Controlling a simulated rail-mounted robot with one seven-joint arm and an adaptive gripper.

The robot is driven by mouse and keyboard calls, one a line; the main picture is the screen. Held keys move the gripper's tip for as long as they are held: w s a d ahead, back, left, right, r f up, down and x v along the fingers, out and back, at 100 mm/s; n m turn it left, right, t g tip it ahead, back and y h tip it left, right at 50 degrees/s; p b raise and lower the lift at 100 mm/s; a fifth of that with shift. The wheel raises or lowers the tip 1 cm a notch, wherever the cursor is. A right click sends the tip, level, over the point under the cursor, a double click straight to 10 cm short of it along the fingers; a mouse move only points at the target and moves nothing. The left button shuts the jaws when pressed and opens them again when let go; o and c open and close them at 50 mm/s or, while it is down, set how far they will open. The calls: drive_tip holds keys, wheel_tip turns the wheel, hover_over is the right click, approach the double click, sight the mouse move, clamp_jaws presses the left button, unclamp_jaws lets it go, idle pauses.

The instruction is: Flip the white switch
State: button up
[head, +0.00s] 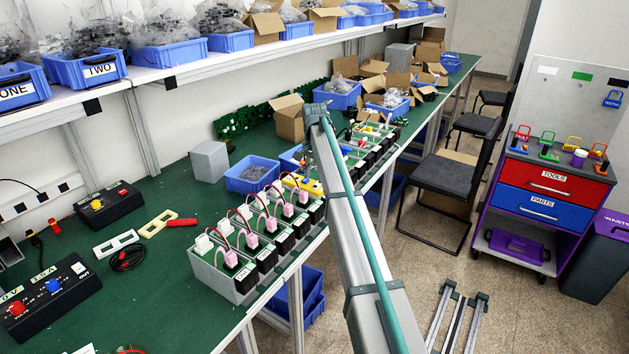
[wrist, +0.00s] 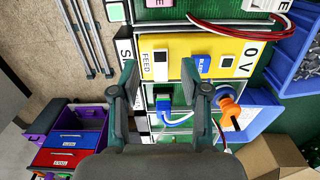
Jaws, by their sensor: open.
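In the wrist view, a yellow panel (wrist: 182,52) marked "FEED" and "0 V" lies just beyond my fingertips. A small black-and-white piece (wrist: 161,72) and a blue labelled block (wrist: 203,64) sit on it. I cannot tell for sure which part is the white switch. My gripper (wrist: 163,85) is open, with one finger on each side of the black-and-white piece in the picture. Contact cannot be judged. The yellow panel also shows in the head view (head: 304,185), partly behind my arm; my gripper is hidden there.
A blue plug (wrist: 164,105) with wires and an orange knob (wrist: 232,108) are close to my fingers. A row of starter modules (head: 262,240) lines the green table edge (head: 160,250). Blue bins (head: 252,175) and cardboard boxes (head: 288,118) stand behind. A tool cart (head: 545,200) is at right.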

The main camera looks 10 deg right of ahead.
sight(315, 187)
drive_tip(key=shift+f+p, duration=0.35)
drive_tip(key=shift+f, duration=1.5)
drive_tip(key=shift+c, duration=0.4)
clamp_jaws()
